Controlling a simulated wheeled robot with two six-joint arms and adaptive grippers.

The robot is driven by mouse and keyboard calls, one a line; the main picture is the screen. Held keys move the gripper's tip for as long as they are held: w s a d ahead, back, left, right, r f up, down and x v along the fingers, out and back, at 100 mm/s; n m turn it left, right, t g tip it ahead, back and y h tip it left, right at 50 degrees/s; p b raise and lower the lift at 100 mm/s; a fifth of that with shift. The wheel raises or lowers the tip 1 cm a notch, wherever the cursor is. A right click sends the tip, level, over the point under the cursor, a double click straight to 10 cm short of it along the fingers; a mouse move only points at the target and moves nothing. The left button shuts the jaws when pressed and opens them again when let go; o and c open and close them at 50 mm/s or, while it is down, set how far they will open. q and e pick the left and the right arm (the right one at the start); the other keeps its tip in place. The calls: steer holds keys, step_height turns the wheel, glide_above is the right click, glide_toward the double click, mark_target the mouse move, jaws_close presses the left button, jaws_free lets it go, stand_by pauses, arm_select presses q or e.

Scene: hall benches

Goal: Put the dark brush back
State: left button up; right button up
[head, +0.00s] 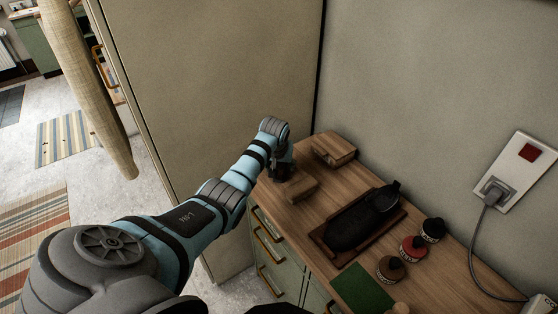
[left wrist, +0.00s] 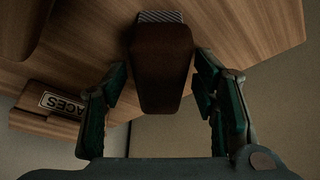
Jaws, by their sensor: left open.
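My left gripper (head: 284,163) is over the left end of the wooden bench (head: 330,190). In the left wrist view its two fingers (left wrist: 162,100) stand apart, one on each side of a dark brown brush (left wrist: 162,65) with a grey ridged strip at its top edge. I see gaps between the fingers and the brush. In the head view the gripper mostly hides this brush. My right gripper is not in view.
A black shoe (head: 360,219) lies on a reddish-brown tray (head: 334,256) mid-bench. Black (head: 433,230), red (head: 413,248) and brown (head: 391,269) round tins stand right of it, near a green cloth (head: 362,288). A tall cabinet (head: 215,100) closes off the bench's left end.

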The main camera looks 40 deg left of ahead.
arm_select(q)
steer(key=p+v, duration=0.3)
steer(key=v, duration=0.8)
steer(key=shift+r, duration=0.2)
steer(key=shift+s+r, duration=0.2)
steer(key=shift+r, duration=0.05)
